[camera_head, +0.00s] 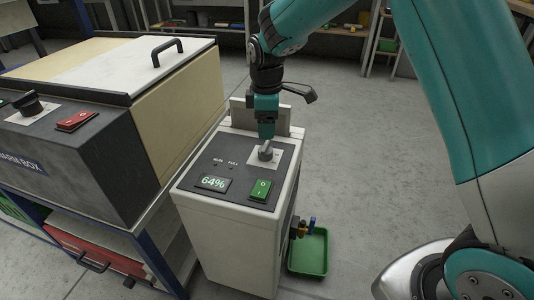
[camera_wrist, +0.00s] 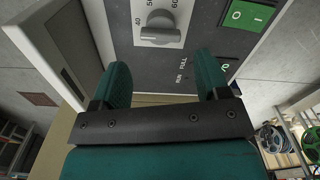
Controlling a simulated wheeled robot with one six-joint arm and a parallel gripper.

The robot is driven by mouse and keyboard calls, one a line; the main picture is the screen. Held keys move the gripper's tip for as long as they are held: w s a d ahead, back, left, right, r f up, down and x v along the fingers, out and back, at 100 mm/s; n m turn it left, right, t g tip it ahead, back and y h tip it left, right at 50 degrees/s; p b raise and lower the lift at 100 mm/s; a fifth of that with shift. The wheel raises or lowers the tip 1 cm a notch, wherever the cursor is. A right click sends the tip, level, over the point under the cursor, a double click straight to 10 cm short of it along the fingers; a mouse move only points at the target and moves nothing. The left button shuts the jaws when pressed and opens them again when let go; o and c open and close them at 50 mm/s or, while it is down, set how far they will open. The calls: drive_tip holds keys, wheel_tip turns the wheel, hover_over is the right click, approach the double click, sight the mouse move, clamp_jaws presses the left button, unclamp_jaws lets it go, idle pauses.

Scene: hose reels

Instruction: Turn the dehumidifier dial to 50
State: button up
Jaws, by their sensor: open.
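The dehumidifier (camera_head: 235,235) is a pale cabinet with a dark sloping top panel, and its display (camera_head: 213,183) reads 64%. The dial (camera_head: 265,152) is a grey knob on a white plate at the panel's far right. In the wrist view the dial (camera_wrist: 160,27) shows with the marks 40, 50 and 60 around it; I cannot tell which mark it points to. My gripper (camera_head: 266,134) points down just above the dial. In the wrist view my gripper's (camera_wrist: 163,66) two teal fingers are apart and empty, with the dial just beyond their tips.
A green rocker switch (camera_head: 260,190) sits on the panel nearer the front. A large box (camera_head: 70,145) with a handled lid, a black knob and a red switch stands close on the left. A green tray (camera_head: 308,252) lies on the floor at right. Open floor lies behind and right.

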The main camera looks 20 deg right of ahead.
sight(267, 146)
wheel_tip(267, 146, down, 9)
drive_tip(key=shift+r+b, duration=0.2)
drive_tip(key=shift+b, duration=0.8)
drive_tip(key=c, duration=0.7)
